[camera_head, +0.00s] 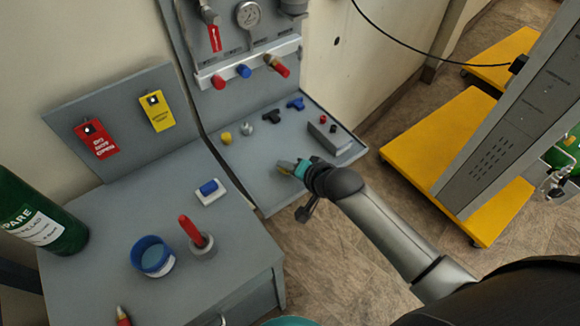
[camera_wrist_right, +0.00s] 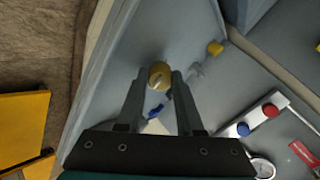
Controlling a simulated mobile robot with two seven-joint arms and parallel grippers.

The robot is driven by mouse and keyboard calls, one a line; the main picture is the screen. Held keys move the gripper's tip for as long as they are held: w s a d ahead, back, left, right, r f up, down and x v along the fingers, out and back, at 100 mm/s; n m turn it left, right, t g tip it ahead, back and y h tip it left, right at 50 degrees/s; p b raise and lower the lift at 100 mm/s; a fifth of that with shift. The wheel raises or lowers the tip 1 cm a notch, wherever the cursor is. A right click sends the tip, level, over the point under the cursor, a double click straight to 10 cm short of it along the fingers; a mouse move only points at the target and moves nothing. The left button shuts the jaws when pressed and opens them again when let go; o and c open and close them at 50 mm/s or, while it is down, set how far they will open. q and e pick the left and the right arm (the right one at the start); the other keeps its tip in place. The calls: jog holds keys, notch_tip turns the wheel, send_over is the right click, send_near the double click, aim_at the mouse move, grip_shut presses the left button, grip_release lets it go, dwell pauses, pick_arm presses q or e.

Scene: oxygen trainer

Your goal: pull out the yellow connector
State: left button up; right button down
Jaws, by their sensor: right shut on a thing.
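My right gripper (camera_head: 284,166) is low over the front part of the grey shelf (camera_head: 250,180). In the right wrist view its two fingers (camera_wrist_right: 160,82) are closed around a round gold-yellow connector (camera_wrist_right: 159,74) at their tips. In the head view the gripper mostly hides this piece. Another yellow fitting (camera_head: 226,138) is at the shelf's left side, apart from the gripper, and it also shows in the right wrist view (camera_wrist_right: 215,48). I cannot tell whether the held piece touches the shelf. My left gripper is not in view.
A grey fitting (camera_head: 247,129), a black fitting (camera_head: 271,117) and a blue fitting (camera_head: 295,104) lie behind the gripper. A grey block (camera_head: 329,133) is to the right. A manifold (camera_head: 250,62) stands behind. The lower table holds a blue cup (camera_head: 153,256) and a red-handled tool (camera_head: 200,240).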

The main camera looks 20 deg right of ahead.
jog(key=shift+f, duration=0.15)
jog(key=c, duration=0.6)
grip_release()
jog(key=shift+o, duration=0.6)
jog(key=shift+f, duration=0.1)
jog(key=shift+s+d+f, duration=0.1)
jog(key=shift+s, duration=0.1)
jog(key=shift+s+d+r, duration=0.2)
jog(key=shift+s+r, duration=0.05)
jog(key=shift+s, duration=0.1)
jog(key=p+v, duration=0.5)
jog(key=v, duration=0.9)
jog(key=shift+a+r, duration=0.25)
jog(key=shift+r, duration=0.2)
jog(key=shift+w, duration=0.15)
